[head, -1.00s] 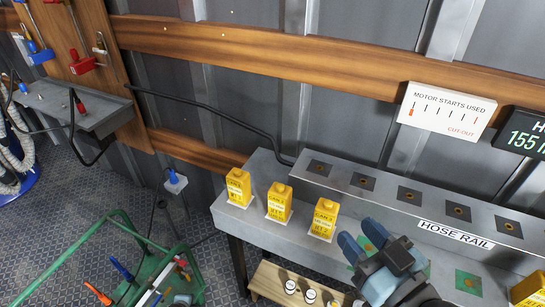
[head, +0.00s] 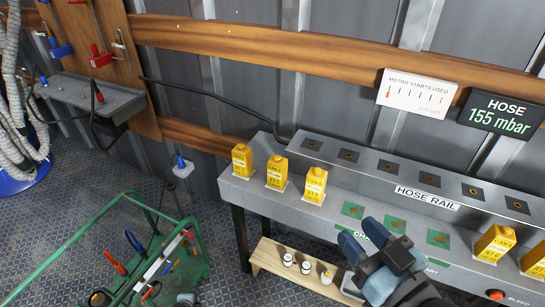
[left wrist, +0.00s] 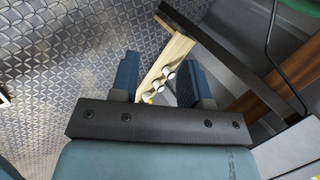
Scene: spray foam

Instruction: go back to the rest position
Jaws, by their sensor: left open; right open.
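A wooden shelf with small white-capped bottles lies beyond that gap, apart from the fingers as far as I can tell.
Yellow cans (head: 278,172) stand on the grey bench (head: 240,190), with more (head: 494,242) at its right. The wooden shelf (head: 270,262) sits low in front. A green cart (head: 130,200) with tools stands at left. Patterned floor (head: 90,190) lies open behind it.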

